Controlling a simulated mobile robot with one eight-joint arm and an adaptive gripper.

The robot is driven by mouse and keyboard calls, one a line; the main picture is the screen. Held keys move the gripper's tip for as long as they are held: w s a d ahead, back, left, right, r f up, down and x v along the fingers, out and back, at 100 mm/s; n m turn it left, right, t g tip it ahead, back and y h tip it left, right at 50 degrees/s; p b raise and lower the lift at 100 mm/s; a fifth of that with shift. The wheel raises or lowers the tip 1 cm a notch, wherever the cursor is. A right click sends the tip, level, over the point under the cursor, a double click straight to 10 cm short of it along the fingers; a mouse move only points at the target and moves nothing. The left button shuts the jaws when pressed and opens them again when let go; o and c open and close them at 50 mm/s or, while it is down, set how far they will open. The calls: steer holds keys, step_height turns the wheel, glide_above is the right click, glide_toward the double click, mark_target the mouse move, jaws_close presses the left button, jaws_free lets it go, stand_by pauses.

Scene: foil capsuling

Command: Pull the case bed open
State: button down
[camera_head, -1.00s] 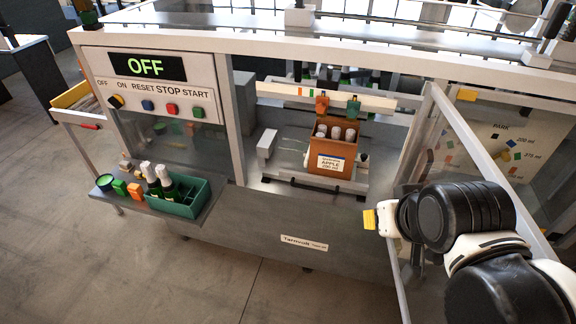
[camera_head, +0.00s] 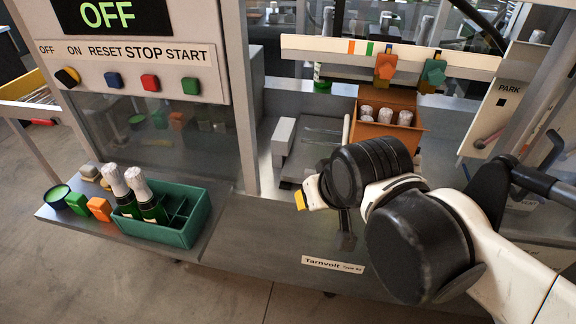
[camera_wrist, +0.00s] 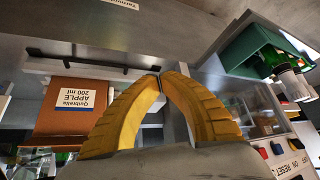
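The case bed (camera_head: 312,138) is a flat grey metal slide in the machine's opening, with a brown open carton (camera_head: 372,131) of several bottles on it. Its dark handle bar (camera_wrist: 90,63) runs along the bed's front edge in the wrist view; in the head view my arm mostly hides it. My gripper (camera_head: 300,200) has yellow fingers and is low in front of the bed. In the wrist view my gripper's fingertips (camera_wrist: 161,75) meet at one end of the bar. I cannot tell whether the bar is between them.
A side shelf on the left holds a green crate (camera_head: 197,218), two foil-topped bottles (camera_head: 142,195) and small coloured blocks. The control panel (camera_head: 135,70) reads OFF. A clear panel and frame post stand close by my arm on the right.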

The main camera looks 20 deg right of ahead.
step_height(320, 180, up, 2)
steer(key=w+d+r+m, duration=0.1)
steer(key=w+d, duration=0.1)
steer(key=m+g+h+p, duration=0.2)
steer(key=m+g, duration=0.2)
steer(key=m, duration=0.1)
glide_above(310, 163)
steer(key=s+a, duration=0.4)
steer(key=s, duration=0.3)
step_height(310, 163, down, 12)
steer(key=b+x, duration=0.1)
steer(key=x, duration=0.2)
steer(key=b+x, duration=0.1)
steer(key=x, duration=0.2)
steer(key=b+x, duration=0.1)
steer(key=x, duration=0.3)
steer(key=shift+w+d+b, duration=0.15)
steer(key=shift+w+b, duration=0.2)
steer(key=shift+b, duration=0.05)
steer(key=shift+s, duration=0.1)
